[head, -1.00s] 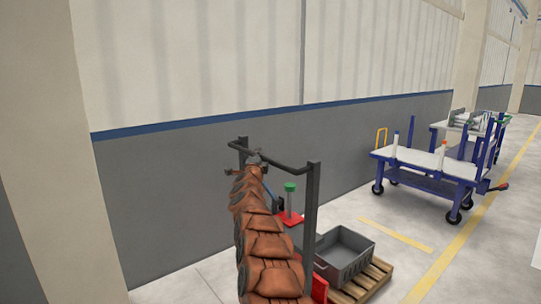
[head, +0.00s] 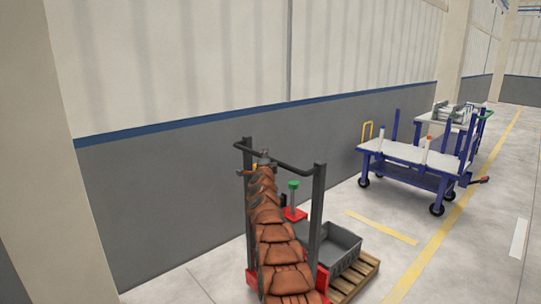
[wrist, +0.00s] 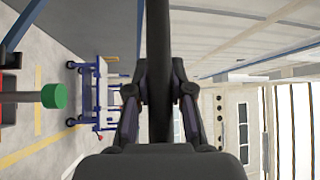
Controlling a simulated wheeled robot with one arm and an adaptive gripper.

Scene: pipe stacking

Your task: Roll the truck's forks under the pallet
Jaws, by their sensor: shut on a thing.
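The truck has a dark upright push frame with a handle bar (head: 290,160) and red base parts (head: 323,278). My gripper (head: 264,160) is shut on the handle bar near its left end. In the wrist view the bar (wrist: 158,60) runs between the fingers of my gripper (wrist: 158,92). The wooden pallet (head: 362,276) lies on the floor just right of the truck, bearing a grey crate (head: 345,258). The truck's right post overlaps the crate in the picture. The forks are hidden, so I cannot tell whether they are under the pallet.
A red stand with a green knob (head: 293,185) is behind the truck near the grey wall (head: 180,190). Its knob also shows in the wrist view (wrist: 54,96). A blue cart (head: 410,155) stands at right. Open floor with yellow lines (head: 440,255) lies right of the pallet.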

